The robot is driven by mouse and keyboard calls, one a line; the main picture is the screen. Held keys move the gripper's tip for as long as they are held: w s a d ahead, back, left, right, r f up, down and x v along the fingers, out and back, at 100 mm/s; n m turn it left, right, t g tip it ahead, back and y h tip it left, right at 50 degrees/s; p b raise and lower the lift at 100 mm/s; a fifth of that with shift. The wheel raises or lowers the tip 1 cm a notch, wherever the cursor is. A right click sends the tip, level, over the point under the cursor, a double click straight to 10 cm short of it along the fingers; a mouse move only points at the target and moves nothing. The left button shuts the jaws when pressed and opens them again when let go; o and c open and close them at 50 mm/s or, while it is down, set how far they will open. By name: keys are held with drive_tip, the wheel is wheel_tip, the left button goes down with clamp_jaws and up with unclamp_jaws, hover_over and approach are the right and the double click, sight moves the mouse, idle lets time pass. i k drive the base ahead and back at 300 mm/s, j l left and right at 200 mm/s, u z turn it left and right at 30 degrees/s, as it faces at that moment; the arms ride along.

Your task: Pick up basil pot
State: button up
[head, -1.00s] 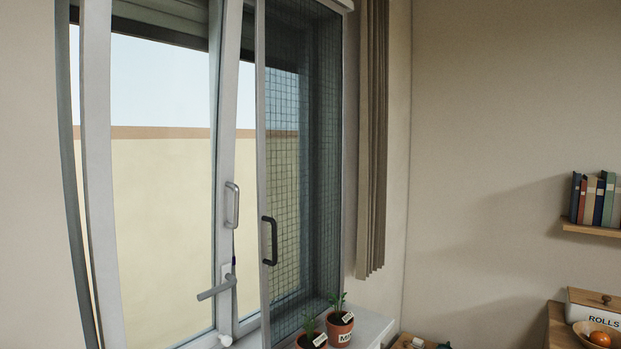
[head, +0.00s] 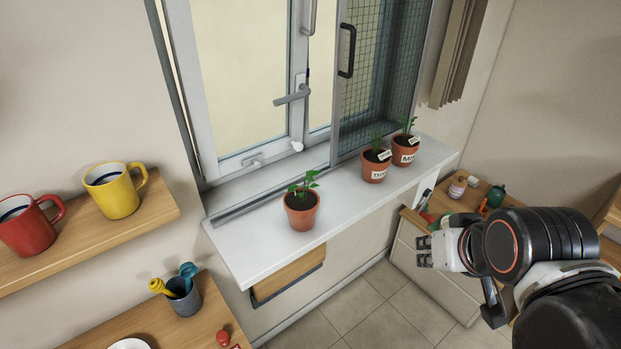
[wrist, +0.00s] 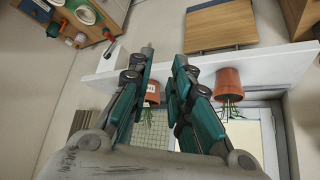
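A terracotta pot with a leafy green plant (head: 301,211) stands upright on the white windowsill, toward its left end. No label shows on it; I take it as the basil pot. It also shows upside down in the wrist view (wrist: 228,84), right of my fingers. Two labelled pots stand further right on the sill: one reading "TH…" (head: 376,170), one reading "MI…" (head: 405,153). My gripper (head: 424,252) is right of the basil pot, in front of the sill and apart from it. In the wrist view its two fingers (wrist: 164,56) are spread with nothing held.
The white sill (head: 345,205) has bare room around the basil pot. A wooden board (head: 287,275) sits below it. A window handle (head: 292,95) juts out behind. Mugs (head: 112,190) stand on a left shelf; a utensil cup (head: 182,298) stands lower. Bottles (head: 457,187) stand at right.

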sight(301, 204)
drive_tip(key=k+j, duration=0.4)
drive_tip(key=j, duration=0.15)
drive_tip(key=k+j+u, duration=0.1)
drive_tip(key=k+j, duration=0.3)
drive_tip(key=j, duration=0.1)
